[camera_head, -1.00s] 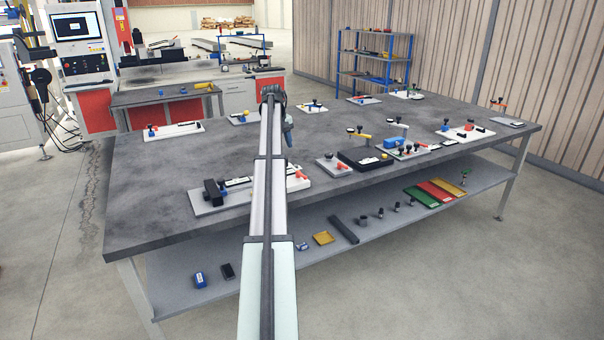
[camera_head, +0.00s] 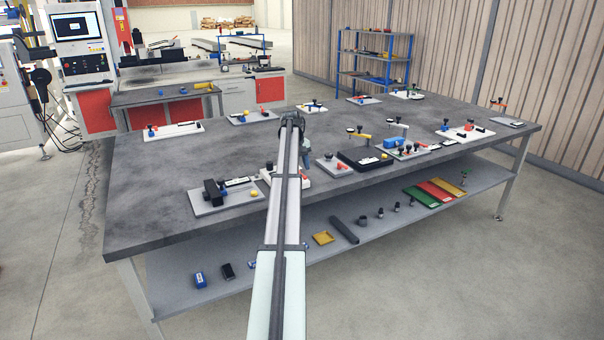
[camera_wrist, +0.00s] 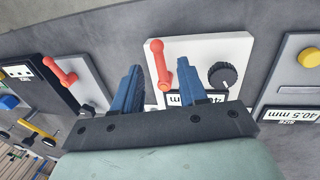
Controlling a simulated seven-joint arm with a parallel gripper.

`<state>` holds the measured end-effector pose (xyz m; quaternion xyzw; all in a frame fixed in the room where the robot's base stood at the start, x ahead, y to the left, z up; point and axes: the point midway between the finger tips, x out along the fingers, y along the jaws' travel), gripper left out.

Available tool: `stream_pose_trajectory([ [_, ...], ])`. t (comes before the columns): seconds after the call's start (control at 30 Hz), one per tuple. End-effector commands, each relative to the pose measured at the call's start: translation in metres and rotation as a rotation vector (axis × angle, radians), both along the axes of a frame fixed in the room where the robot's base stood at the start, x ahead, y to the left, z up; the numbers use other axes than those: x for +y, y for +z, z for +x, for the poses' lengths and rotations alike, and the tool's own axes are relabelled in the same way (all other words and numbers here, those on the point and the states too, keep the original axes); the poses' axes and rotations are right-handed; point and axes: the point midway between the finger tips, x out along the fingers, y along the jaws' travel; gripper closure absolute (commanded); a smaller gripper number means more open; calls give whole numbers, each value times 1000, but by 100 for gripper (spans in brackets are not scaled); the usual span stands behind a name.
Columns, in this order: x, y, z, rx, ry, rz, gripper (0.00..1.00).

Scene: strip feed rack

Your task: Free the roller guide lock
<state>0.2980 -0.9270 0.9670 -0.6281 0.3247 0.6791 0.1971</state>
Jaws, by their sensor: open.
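A white plate (camera_wrist: 220,52) carries a red lever (camera_wrist: 161,62), a black knob (camera_wrist: 222,75) and a display partly hidden by my gripper. I read no label naming the roller guide lock. My gripper (camera_wrist: 158,88) is open, its two blue fingers apart. In the wrist view the lever appears between them, with its ball end farther out; I see no clear contact and cannot tell the height gap.
Beside it are a grey plate with a yellow button (camera_wrist: 308,57) and a size display reading 40.5 mm, and a plate with another red lever (camera_wrist: 60,72). More fixtures stand along the grey table (camera_head: 160,190). The table's left part is mostly clear.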

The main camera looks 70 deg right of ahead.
Motion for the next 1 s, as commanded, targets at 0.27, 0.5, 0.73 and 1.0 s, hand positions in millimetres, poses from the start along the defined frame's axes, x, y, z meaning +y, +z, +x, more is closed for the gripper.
stream_pose_trajectory([
  [0.27,-4,-26,-4,0,0,0,58],
  [0.5,-4,-30,-4,0,0,0,58],
  [0.73,-4,-30,-4,0,0,0,65],
  [1.0,-4,-30,-4,0,0,0,91],
])
